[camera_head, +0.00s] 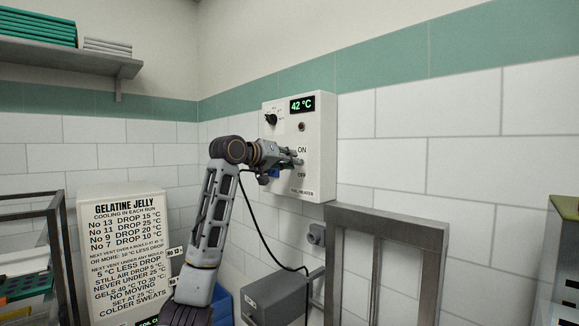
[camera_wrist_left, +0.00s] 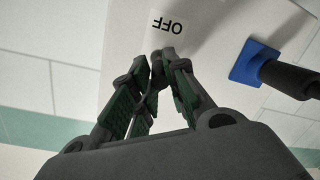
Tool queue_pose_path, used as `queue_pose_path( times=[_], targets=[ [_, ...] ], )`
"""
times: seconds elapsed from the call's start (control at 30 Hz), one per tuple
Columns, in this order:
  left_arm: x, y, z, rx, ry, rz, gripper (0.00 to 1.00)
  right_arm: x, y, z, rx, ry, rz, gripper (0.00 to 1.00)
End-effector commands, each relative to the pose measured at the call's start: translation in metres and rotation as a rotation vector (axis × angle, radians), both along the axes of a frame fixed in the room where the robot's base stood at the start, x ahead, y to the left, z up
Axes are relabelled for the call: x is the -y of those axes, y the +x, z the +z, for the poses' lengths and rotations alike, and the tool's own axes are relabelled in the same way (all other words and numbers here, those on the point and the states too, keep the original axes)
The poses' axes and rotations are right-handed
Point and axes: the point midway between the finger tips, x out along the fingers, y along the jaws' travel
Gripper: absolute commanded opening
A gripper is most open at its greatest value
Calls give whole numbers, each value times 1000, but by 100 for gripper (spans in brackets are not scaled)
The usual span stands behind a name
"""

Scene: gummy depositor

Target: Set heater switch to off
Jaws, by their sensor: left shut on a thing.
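The white heater box (camera_head: 317,130) hangs on the tiled wall, with a green "42 °C" display (camera_head: 302,105), a dark knob (camera_head: 271,119) and a small dark round lamp (camera_head: 301,127). An ON label (camera_head: 302,149) sits above an OFF label (camera_head: 302,175). My left gripper (camera_head: 297,161) is at the box front between these labels, shut on the heater switch. In the left wrist view the gripper's fingertips (camera_wrist_left: 163,58) close together beside the OFF label (camera_wrist_left: 167,22), which appears upside down. The fingers mostly hide the switch, so its position cannot be told. My right gripper is out of view.
A blue connector (camera_wrist_left: 247,62) with a thick black cable enters the box near my gripper. The cable (camera_head: 262,236) hangs toward a grey box (camera_head: 275,298). A metal frame (camera_head: 387,217) stands to the right below the heater. A gelatine sign (camera_head: 125,245) stands at left.

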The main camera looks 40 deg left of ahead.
Motion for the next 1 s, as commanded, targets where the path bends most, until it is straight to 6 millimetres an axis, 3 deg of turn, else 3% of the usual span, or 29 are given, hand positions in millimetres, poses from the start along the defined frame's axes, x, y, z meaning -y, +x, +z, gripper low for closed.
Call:
queue_pose_path(
  times=[0.77, 1.0],
  targets=[
    [-1, -2, -18, 249, -22, 2, 0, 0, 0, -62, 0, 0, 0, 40],
    [0, -1, -23, 331, -30, 1, 0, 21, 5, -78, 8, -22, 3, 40]
  ],
)
